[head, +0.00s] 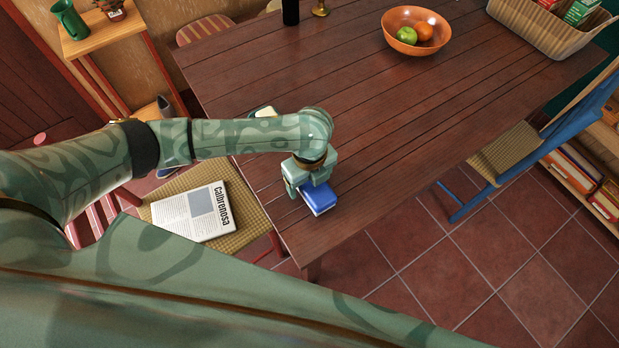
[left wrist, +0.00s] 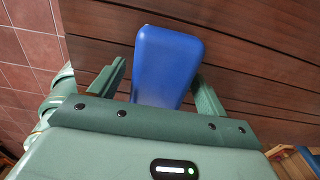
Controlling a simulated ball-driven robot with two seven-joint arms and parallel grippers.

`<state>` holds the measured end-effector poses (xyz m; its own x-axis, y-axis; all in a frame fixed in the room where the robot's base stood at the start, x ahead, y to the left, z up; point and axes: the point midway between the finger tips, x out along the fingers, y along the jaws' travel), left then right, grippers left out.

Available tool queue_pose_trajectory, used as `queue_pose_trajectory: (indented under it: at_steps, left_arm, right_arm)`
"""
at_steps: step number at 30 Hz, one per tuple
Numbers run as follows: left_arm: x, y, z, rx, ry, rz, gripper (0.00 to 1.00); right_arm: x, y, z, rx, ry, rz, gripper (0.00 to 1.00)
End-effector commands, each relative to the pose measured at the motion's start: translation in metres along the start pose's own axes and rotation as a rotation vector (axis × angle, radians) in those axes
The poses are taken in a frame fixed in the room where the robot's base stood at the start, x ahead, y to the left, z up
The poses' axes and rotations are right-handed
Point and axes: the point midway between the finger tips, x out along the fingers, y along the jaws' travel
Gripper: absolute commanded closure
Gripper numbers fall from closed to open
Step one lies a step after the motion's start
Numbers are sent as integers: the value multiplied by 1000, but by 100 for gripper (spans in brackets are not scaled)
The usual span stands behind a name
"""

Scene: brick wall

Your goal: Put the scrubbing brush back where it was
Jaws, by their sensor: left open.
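The scrubbing brush (head: 319,199) has a blue back and a pale underside, and lies near the front edge of the dark wooden table (head: 350,120). My left gripper (head: 308,188) is open right at the brush, its wrist hiding part of it. In the left wrist view the blue back (left wrist: 167,65) shows between the two spread fingers of the gripper (left wrist: 160,82), one on each side; I cannot tell whether they touch it. My right gripper is not in view.
A pale small object (head: 265,113) lies behind my left forearm, partly hidden. A fruit bowl (head: 417,32) and a wicker basket (head: 545,35) stand at the back. A newspaper (head: 195,212) lies on a woven chair seat (head: 245,205). The table's middle is clear.

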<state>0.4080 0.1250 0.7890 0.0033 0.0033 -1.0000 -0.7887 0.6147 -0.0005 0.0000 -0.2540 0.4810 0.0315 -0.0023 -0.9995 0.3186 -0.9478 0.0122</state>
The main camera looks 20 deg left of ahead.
Motion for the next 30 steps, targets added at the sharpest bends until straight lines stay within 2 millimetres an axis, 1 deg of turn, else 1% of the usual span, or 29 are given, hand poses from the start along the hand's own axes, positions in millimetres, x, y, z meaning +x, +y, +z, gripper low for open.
queue_pose_trajectory:
  at_steps: [2, 5, 12, 15, 18, 22, 30]
  left_arm:
    - [-3, 0, 0, 0, -1, -1, 24]
    - [-18, 0, 1, 0, -2, -3, 24]
    - [-77, -1, 1, 1, -3, -4, 24]
    - [-98, -1, 1, 1, -3, -3, 24]
    - [-113, 0, 0, 0, -1, -2, 24]
    - [-122, 0, 0, 0, 0, 0, 24]
    - [-123, 0, 0, -1, 1, 1, 24]
  right_arm:
    - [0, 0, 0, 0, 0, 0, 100]
    - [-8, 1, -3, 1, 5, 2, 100]
    - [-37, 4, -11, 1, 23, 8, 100]
    - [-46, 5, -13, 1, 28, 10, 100]
    - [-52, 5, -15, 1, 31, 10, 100]
    - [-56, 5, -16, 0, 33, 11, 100]
    - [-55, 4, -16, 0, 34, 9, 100]
